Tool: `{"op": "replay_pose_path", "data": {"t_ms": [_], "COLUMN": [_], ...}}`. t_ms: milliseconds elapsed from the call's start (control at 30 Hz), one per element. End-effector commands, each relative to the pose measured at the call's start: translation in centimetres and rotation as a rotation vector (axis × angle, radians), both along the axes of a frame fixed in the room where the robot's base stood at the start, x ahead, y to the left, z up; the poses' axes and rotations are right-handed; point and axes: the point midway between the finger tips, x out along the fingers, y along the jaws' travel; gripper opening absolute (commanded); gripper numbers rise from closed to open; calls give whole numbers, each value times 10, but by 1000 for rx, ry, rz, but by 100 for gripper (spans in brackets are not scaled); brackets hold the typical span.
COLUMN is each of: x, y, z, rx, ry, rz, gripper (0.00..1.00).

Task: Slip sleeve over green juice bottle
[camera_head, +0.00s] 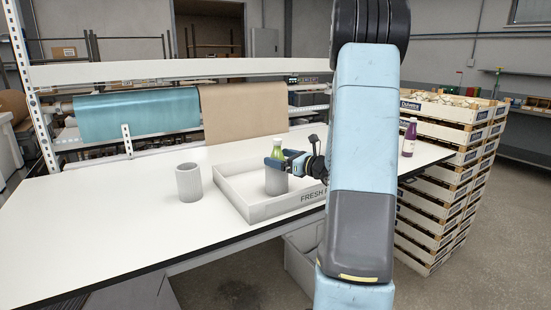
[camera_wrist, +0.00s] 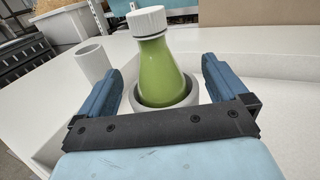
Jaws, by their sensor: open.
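The green juice bottle (camera_head: 277,150) has a white cap and stands upright in the white tray. It also shows large in the wrist view (camera_wrist: 158,65). A grey sleeve (camera_head: 276,181) is around its lower part, with the rim (camera_wrist: 184,100) below the bottle's shoulder. My gripper (camera_head: 290,160) is open, and in the wrist view its two blue fingers (camera_wrist: 165,85) are on either side of the bottle, with gaps on both sides. The bottle's base is hidden in the sleeve.
A second grey sleeve (camera_head: 189,182) stands empty-looking on the white table (camera_head: 120,225), left of the tray (camera_head: 252,211). A purple bottle (camera_head: 409,138) stands at the table's right end. Stacked crates (camera_head: 440,160) are to the right. The table's left side is clear.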

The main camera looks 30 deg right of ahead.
Motion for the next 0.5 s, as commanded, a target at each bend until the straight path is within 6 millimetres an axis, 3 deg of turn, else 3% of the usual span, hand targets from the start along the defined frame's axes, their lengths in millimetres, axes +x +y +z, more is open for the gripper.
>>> {"op": "replay_pose_path", "data": {"t_ms": [300,500], "x": [-58,-87], "y": [-28,-40], "z": [-1,-1], "rx": [0,1], "ry": [1,0], "rz": [-5,-3], "gripper": [100,100]}}
